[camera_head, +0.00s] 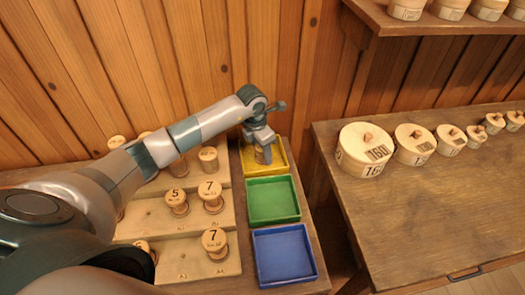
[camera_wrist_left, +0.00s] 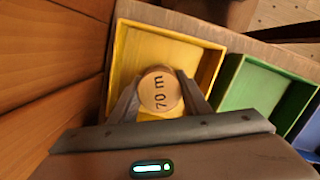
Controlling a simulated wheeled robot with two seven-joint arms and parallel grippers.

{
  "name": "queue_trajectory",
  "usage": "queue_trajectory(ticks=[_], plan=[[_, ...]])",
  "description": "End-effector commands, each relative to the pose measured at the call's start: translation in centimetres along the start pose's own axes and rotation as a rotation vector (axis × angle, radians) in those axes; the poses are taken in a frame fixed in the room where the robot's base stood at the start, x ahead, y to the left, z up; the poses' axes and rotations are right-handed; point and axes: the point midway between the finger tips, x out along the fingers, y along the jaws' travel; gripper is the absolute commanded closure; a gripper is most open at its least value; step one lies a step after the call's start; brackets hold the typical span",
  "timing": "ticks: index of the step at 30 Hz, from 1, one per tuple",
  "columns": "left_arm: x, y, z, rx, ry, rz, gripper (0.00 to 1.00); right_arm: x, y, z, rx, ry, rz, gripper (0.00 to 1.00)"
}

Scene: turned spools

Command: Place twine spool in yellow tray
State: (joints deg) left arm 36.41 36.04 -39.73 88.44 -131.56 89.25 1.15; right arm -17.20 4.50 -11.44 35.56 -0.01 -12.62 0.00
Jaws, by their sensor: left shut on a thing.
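The yellow tray (camera_head: 281,148) is the farthest of three trays in the head view and fills the middle of the left wrist view (camera_wrist_left: 211,66). My left gripper (camera_head: 262,148) is over it, pointing down. In the left wrist view my left gripper (camera_wrist_left: 160,98) is shut on a round wooden spool (camera_wrist_left: 160,89) marked "70 m". The spool is inside the tray's outline; I cannot tell whether it touches the tray floor. Any twine on it is hidden below its top. My right gripper is not in view.
The green tray (camera_head: 272,201) and the empty blue tray (camera_head: 284,255) stand nearer. A stepped wooden rack (camera_head: 165,213) holds several spools at the left. A table (camera_head: 440,210) with round lidded boxes is at the right. A plank wall (camera_head: 210,40) rises behind.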

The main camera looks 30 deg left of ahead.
Motion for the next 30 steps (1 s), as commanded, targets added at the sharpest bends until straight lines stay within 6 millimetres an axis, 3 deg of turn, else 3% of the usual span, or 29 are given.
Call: queue_trajectory(ticks=[4, 5, 7, 22, 30], plan=[[0.4, 0.0, -0.1, 0.000, 0.000, 0.001, 0.80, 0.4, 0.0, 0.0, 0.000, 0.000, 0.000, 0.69], [0.3, 0.0, -0.1, 0.000, 0.000, 0.000, 0.53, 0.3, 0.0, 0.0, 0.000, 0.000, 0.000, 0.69], [0.3, 0.0, -0.1, 0.000, 0.000, 0.000, 0.39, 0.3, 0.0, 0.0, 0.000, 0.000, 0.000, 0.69], [-0.3, 0.0, 0.1, 0.000, -0.002, 0.001, 0.39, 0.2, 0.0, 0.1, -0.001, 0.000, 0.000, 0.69], [-3.8, 0.1, 0.1, 0.001, -0.004, 0.002, 0.39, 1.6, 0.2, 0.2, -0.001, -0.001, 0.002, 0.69]])
